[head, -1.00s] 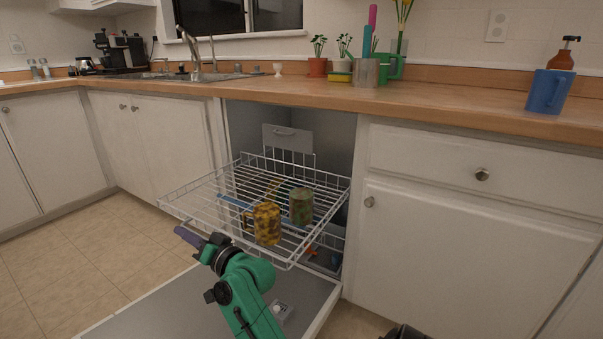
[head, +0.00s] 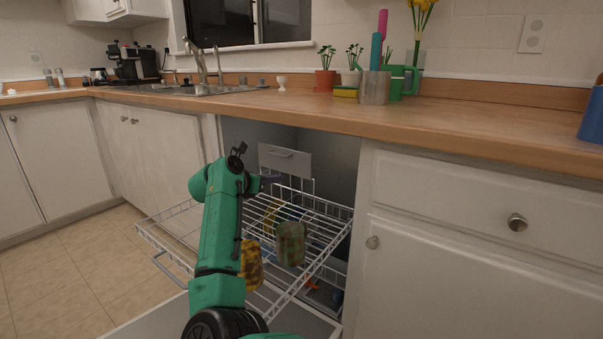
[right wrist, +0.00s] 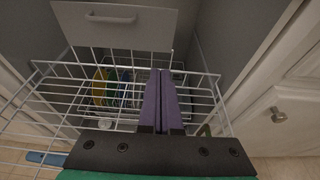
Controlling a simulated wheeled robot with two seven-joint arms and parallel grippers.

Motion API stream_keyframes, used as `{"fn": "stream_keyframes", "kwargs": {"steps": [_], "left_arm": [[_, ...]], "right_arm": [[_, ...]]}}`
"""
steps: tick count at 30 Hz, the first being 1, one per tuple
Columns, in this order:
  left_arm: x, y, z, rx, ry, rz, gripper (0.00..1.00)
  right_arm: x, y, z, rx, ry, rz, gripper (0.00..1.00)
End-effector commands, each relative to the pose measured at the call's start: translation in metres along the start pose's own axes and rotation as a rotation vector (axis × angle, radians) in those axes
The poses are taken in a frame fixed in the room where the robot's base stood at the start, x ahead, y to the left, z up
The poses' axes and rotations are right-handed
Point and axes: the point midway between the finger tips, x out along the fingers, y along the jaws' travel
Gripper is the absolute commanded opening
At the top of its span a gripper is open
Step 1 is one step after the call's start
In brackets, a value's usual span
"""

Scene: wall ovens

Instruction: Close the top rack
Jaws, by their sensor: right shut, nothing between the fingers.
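The top rack (head: 335,213) is a white wire rack standing pulled out of the open dishwasher under the counter. It also shows in the right wrist view (right wrist: 80,72). My right gripper (head: 274,179) has purple fingers, which are shut and empty. In the right wrist view the fingers (right wrist: 163,100) lie over the rack's wires; contact cannot be told. A yellow patterned mug (head: 251,265) and a green mug (head: 290,243) show at the rack; whether they sit on it or below is unclear. My arm hides part of the rack. My left gripper is not in view.
A grey panel with a handle (head: 285,160) stands at the back of the opening. The open door (head: 150,322) lies low in front. Cabinets (head: 450,240) flank the opening, and the wooden counter (head: 420,130) runs above. Tiled floor (head: 60,270) is clear at left.

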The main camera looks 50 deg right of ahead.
Motion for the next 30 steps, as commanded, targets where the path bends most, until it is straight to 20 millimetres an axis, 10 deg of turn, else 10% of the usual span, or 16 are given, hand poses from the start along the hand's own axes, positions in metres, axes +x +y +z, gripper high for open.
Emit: {"fn": "stream_keyframes", "kwargs": {"steps": [15,30], "left_arm": [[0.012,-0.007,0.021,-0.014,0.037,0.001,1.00],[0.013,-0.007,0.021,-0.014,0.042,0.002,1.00]], "right_arm": [[0.105,-0.002,0.009,-0.001,-0.004,-0.003,0.00],[0.114,-0.002,0.013,-0.002,-0.004,-0.002,0.00]]}}
